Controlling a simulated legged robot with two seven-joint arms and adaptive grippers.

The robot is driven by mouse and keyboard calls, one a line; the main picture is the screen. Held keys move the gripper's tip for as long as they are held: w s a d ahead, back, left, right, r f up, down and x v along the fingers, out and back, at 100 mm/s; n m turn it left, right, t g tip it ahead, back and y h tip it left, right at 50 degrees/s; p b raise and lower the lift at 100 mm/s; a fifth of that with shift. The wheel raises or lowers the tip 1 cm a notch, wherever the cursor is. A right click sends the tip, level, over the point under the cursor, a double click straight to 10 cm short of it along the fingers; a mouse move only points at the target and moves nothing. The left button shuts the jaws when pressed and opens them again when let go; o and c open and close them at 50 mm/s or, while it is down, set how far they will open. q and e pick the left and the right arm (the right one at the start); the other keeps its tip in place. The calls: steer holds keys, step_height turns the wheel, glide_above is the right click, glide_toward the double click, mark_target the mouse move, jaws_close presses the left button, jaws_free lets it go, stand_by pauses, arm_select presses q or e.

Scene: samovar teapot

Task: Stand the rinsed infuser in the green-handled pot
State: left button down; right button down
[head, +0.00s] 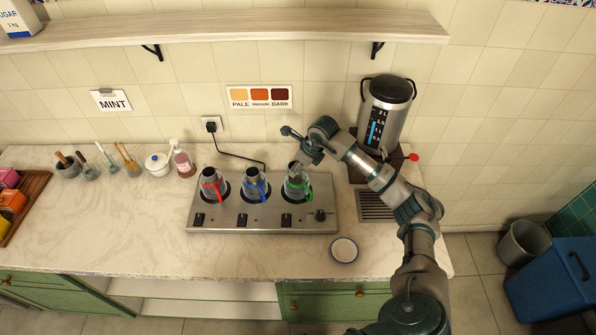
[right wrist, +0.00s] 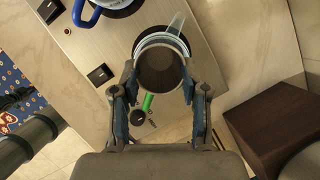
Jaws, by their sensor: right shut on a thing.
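The green-handled pot (head: 297,187) is the right one of three on the steel hot plate. In the right wrist view its clear rim (right wrist: 165,36) and green handle (right wrist: 147,103) show. My right gripper (head: 301,163) is over this pot, pointing down. In the right wrist view its fingers (right wrist: 158,76) are shut on a grey-brown round infuser (right wrist: 160,70). The infuser overlaps the pot's mouth in that view. How far it is inside the pot is hidden. The infuser cannot be made out in the head view. My left gripper is not in view.
The blue-handled pot (head: 254,185) and red-handled pot (head: 211,187) stand to the left on the hot plate (head: 262,221). A tall steel urn (head: 386,113) stands behind my right arm. A small white dish (head: 344,250) lies in front. The left counter front is clear.

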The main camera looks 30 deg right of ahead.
mark_target(297, 179)
step_height(297, 179, down, 2)
steer(key=shift+f, duration=0.15)
steer(key=shift+d+f, duration=0.15)
steer(key=shift+d, duration=0.25)
steer(key=c, duration=1)
jaws_free()
steer(key=shift+d+f, duration=0.1)
steer(key=shift+f, duration=0.05)
steer(key=o, duration=0.4)
steer(key=shift+a, duration=0.2)
steer(key=shift+a+r, duration=0.15)
steer(key=shift+r, duration=0.05)
